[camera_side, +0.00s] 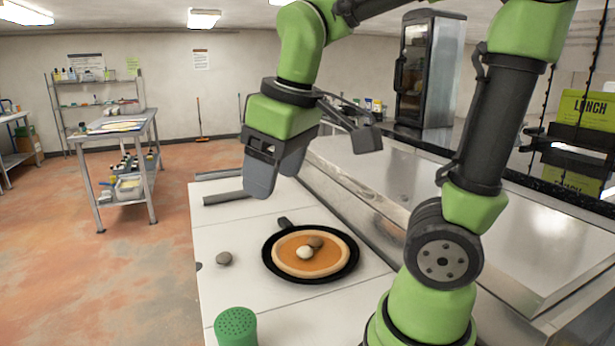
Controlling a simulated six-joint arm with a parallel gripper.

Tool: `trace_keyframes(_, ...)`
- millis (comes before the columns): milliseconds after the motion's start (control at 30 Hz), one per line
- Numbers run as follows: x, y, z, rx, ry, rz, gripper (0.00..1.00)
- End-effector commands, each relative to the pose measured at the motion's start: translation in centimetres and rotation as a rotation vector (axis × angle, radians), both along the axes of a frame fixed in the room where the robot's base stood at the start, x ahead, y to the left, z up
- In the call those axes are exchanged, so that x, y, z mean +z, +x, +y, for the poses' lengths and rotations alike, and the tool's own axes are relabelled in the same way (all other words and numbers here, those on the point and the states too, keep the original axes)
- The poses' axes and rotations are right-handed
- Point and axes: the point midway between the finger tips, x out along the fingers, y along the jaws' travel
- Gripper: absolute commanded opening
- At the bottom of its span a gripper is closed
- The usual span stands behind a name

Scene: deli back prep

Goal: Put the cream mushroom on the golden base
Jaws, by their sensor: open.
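The golden base (331,262) is a round, flat disc with a pale rim, lying in a black pan (284,224). A small cream mushroom (304,253) rests on the base near its middle. A brown mushroom (316,242) lies right beside it on the base, behind and to the right. A grey-brown mushroom (224,259) lies on the white counter, left of the pan. My gripper (276,178) is open and points down, above the counter behind the pan and apart from all the mushrooms. Nothing shows between its fingers.
A green shaker (235,326) with a perforated top stands at the counter's front. Grey bars (226,198) lie at the back left of the white counter (220,222). A raised metal unit (372,192) borders the counter on the right. The counter between the pan and shaker is clear.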

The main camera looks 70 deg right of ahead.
Motion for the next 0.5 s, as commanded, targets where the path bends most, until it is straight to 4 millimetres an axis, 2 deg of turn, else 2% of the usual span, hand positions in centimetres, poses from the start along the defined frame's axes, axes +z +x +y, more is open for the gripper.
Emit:
trace_keyframes(33, 0.5, -1.4, 0.7, -0.045, 0.057, -0.072, 0.65)
trace_keyframes(100, 0.8, -2.9, 1.7, -0.111, 0.140, -0.151, 0.65)
trace_keyframes(200, 0.9, -4.4, 2.7, -0.187, 0.243, -0.239, 0.65)
trace_keyframes(333, 0.8, -5.5, 3.3, -0.246, 0.327, -0.303, 0.65)
trace_keyframes(500, 0.8, -5.9, 3.6, -0.268, 0.358, -0.322, 0.65)
